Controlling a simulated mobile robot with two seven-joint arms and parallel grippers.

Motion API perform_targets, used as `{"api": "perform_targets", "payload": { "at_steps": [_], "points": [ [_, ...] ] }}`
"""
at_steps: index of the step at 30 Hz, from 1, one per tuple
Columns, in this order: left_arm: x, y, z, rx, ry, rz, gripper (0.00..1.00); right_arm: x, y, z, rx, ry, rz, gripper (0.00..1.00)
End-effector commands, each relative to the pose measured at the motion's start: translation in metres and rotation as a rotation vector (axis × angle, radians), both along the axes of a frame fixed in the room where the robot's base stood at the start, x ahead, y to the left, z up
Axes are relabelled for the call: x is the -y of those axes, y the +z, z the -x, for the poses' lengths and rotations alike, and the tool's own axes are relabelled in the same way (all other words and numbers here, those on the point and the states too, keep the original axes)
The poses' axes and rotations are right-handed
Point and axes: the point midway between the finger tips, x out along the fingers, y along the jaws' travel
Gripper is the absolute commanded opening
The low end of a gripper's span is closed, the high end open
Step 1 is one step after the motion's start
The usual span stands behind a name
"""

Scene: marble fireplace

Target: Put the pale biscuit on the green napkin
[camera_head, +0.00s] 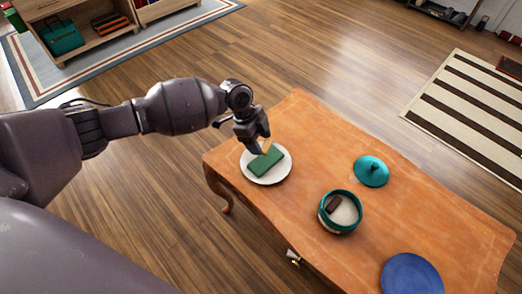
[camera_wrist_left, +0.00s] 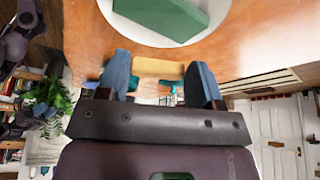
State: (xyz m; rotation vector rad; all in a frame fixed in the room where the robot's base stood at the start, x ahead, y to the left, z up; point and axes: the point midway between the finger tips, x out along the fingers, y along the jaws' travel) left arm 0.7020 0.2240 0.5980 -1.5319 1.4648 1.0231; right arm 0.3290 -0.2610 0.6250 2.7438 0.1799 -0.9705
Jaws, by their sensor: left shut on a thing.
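The green napkin (camera_head: 264,163) lies folded on a white plate (camera_head: 256,179) at the table's left end. It also shows at the top of the left wrist view (camera_wrist_left: 160,14). My left gripper (camera_head: 259,148) is over the plate, pointing down. It is shut on the pale biscuit (camera_head: 271,149), a small tan piece partly hidden by the fingers. In the left wrist view the biscuit (camera_wrist_left: 158,68) sits between the two blue-grey fingers. It is close above the napkin; I cannot tell whether they touch.
On the orange wooden table (camera_head: 300,146) stands an open teal pot (camera_head: 357,224) with a dark brown piece (camera_head: 333,204) inside. A teal lid (camera_head: 371,172) lies behind it, and a blue plate (camera_head: 412,274) is at the near right. The table between the plate and pot is clear.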

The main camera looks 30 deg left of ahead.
Motion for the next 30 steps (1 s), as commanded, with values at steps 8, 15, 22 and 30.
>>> {"api": "perform_targets", "payload": {
  "at_steps": [8,15,22,30],
  "points": [
    [0.000,-0.028,0.001,-0.005,0.000,0.000,0.38,-0.001,-0.006,0.001,-0.006,0.014,0.008,0.43],
    [0.000,-0.060,0.001,-0.004,-0.001,-0.001,0.38,-0.004,-0.005,-0.001,0.005,0.033,0.024,0.43],
    [0.000,-0.057,-0.001,0.004,-0.001,0.000,0.38,-0.005,0.001,-0.006,0.025,0.036,0.024,0.43],
    [0.000,-0.060,-0.001,0.002,0.000,0.000,0.71,-0.005,-0.002,-0.005,0.026,0.034,0.020,0.43]
  ]
}}
